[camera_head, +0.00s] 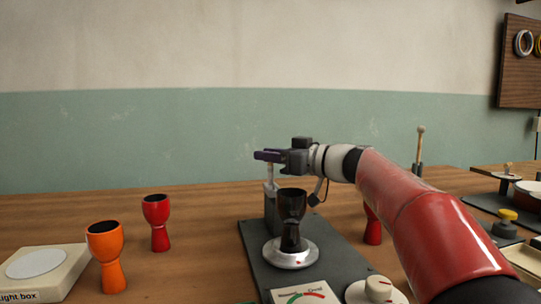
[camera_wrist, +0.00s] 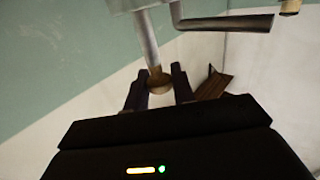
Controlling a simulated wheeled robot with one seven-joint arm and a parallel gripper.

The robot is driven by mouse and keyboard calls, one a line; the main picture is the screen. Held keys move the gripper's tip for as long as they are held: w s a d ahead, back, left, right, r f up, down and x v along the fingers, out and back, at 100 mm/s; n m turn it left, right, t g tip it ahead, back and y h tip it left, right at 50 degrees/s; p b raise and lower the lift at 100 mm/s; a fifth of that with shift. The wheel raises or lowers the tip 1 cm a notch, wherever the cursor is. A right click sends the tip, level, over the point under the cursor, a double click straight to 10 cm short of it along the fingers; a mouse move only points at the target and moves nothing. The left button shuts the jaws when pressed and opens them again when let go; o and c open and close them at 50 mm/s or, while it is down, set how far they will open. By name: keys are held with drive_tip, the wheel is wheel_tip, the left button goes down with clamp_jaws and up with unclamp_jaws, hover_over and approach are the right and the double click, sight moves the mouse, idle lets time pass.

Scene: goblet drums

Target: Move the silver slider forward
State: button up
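A silver rod (camera_head: 270,173) stands up from a grey block (camera_head: 271,205) at the back of a dark plate; it is the likely silver slider. My gripper (camera_head: 268,155) reaches in level from the right, its purple fingers at the rod's top. In the wrist view the silver rod (camera_wrist: 149,42) ends in a brownish knob (camera_wrist: 160,84) between the two dark fingers of my gripper (camera_wrist: 159,88). The fingers stand apart, one on each side of the knob. I cannot tell whether they press on it.
A black goblet (camera_head: 291,215) stands on a silver disc (camera_head: 291,253) in front of the block. A red goblet (camera_head: 156,222), an orange goblet (camera_head: 106,255) and a light box (camera_head: 40,270) are at left. Another red goblet (camera_head: 372,228) is partly hidden behind my arm.

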sight(275, 184)
clamp_jaws()
drive_tip(key=shift+s+d+f+b, duration=0.1)
drive_tip(key=shift+s+f+b, duration=0.1)
drive_tip(key=shift+b, duration=0.2)
drive_tip(key=s+b, duration=0.1)
drive_tip(key=s+d+b, duration=0.1)
drive_tip(key=s+b, duration=0.1)
drive_tip(key=shift+s, duration=0.2)
drive_tip(key=shift+s+r+b, duration=0.15)
drive_tip(key=shift+s+b, duration=0.25)
drive_tip(key=shift+b, duration=0.1)
drive_tip(key=o, duration=0.8)
unclamp_jaws()
drive_tip(key=shift+s+d+r, duration=0.1)
drive_tip(key=shift+s, duration=0.05)
drive_tip(key=shift+c, duration=0.2)
